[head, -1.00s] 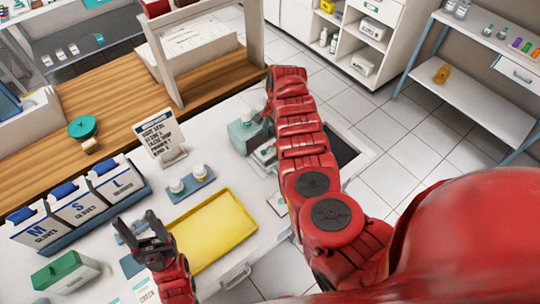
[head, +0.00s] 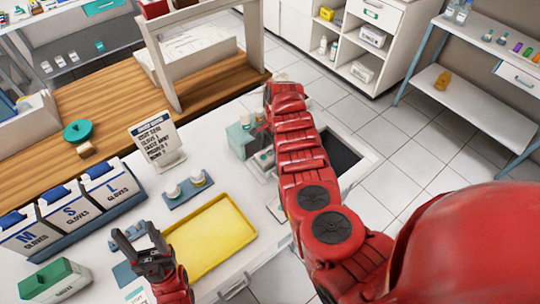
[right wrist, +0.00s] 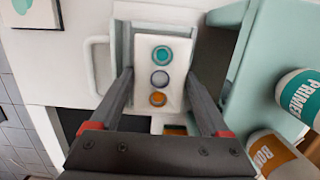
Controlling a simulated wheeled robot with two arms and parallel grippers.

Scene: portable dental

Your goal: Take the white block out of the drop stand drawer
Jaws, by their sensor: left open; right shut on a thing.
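The white block (right wrist: 158,105), with teal, grey-violet and orange round spots on its face, is between the fingers of my right gripper (right wrist: 158,75) in the right wrist view. That gripper is shut on it. The open drawer (right wrist: 95,65), with its loop handle, shows beside and behind the block; I cannot tell whether the block is clear of it. The teal drop stand (right wrist: 237,70) is to the right; it also shows in the head view (head: 241,136). There my right arm hides the right gripper and block. My left gripper (head: 135,236) is open and empty by the yellow tray.
Bottles marked PRIMER (right wrist: 302,95) and BOND (right wrist: 282,155) stand close to the right gripper. The yellow tray (head: 213,235), a blue holder with two white jars (head: 188,191), a sign (head: 154,140) and glove boxes (head: 72,205) occupy the counter.

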